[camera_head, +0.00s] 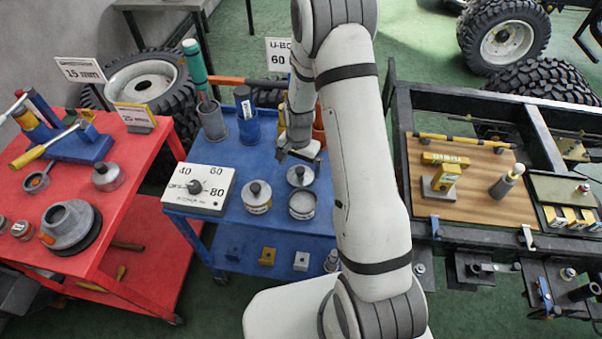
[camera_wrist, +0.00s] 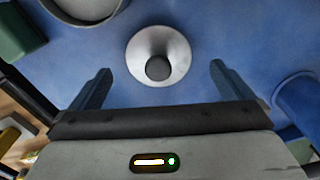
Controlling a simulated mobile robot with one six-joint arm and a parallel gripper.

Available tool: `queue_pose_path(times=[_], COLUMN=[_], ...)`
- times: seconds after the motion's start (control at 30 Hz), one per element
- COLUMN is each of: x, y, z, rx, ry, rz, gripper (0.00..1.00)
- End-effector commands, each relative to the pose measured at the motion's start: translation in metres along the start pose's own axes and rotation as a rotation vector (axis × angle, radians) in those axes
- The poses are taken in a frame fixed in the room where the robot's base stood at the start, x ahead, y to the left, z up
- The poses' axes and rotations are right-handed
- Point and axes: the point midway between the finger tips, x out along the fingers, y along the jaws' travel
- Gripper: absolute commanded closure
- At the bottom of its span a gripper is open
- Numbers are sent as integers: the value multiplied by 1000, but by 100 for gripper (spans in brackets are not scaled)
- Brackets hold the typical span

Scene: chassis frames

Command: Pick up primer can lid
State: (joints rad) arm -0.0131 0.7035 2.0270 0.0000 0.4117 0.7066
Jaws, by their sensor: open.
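The primer can lid (camera_wrist: 176,48), a round silvery disc with a dark knob, lies flat on the blue cart top. It also shows in the head view (camera_head: 300,180), just behind an open can (camera_head: 302,206). My gripper (camera_wrist: 160,70) is open and empty. In the wrist view its two fingers stand either side of the lid, with clear gaps and the knob roughly midway. In the head view my gripper (camera_head: 301,155) is just behind and above the lid. The exact height cannot be told.
A lidded can (camera_head: 257,203) and a dial box (camera_head: 197,189) stand left on the blue cart (camera_head: 232,212). Dark blue cup (camera_head: 248,128) and grey cup (camera_head: 212,122) stand behind. The open can's rim (camera_wrist: 88,18) is close to the lid.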

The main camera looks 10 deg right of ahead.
Motion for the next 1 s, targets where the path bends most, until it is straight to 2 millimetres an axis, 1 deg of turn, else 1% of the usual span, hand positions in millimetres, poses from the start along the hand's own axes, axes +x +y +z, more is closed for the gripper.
queue_pose_path(times=[0.1,0.23,0.33,0.53,0.57,1.0], x=[15,27,31,32,32,32], y=[3,2,2,2,2,3], z=[0,-1,-1,-1,-1,-1], rx=[1,1,1,1,1,2], ry=[-2,-1,0,1,1,1], rz=[2,1,0,-1,-1,0], gripper=[0,0,0,0,2,38])
